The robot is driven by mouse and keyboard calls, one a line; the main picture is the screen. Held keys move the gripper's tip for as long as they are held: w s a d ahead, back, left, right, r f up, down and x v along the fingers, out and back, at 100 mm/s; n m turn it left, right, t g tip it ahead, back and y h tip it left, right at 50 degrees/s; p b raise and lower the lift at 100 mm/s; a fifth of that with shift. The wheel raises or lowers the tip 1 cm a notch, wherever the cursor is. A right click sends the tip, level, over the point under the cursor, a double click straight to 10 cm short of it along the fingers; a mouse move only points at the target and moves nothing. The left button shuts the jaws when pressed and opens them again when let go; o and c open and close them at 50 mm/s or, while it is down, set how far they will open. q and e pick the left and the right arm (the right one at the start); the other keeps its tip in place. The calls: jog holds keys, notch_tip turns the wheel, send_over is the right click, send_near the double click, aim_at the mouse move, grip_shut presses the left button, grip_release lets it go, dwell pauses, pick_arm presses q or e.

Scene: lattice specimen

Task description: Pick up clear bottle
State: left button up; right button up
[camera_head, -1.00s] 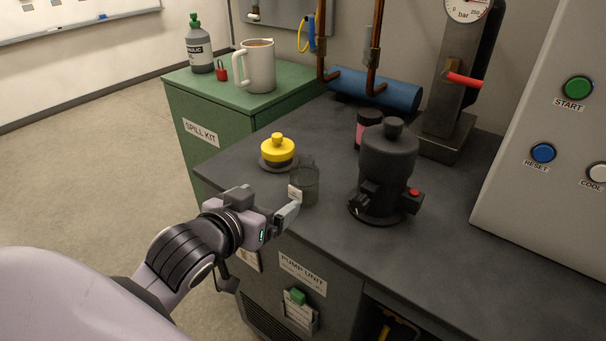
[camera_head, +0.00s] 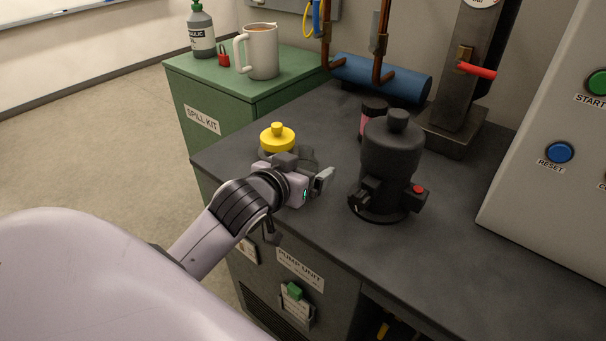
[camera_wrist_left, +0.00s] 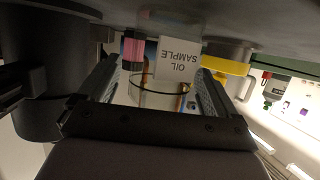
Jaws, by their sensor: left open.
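The clear bottle is a see-through container with a white "OIL SAMPLE" label. In the left wrist view, where the scene is upside down, the clear bottle (camera_wrist_left: 160,98) sits between the two spread fingers of my left gripper (camera_wrist_left: 156,85). I see no clear contact with either finger. In the head view my left gripper (camera_head: 314,174) is low over the dark bench top, and the clear bottle (camera_head: 303,156) is mostly hidden behind it. My left gripper is open. My right gripper is not in view.
A yellow-topped knob (camera_head: 277,138) stands close to the left of my gripper. A dark pump-like unit (camera_head: 389,165) stands close to the right, with a pink-banded jar (camera_head: 371,118) behind. The green cabinet (camera_head: 225,98) holds a mug (camera_head: 259,52).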

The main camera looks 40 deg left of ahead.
pick_arm(q)
jog(key=shift+c, duration=0.2)
jog(key=c, duration=1)
jog(key=shift+r, duration=0.1)
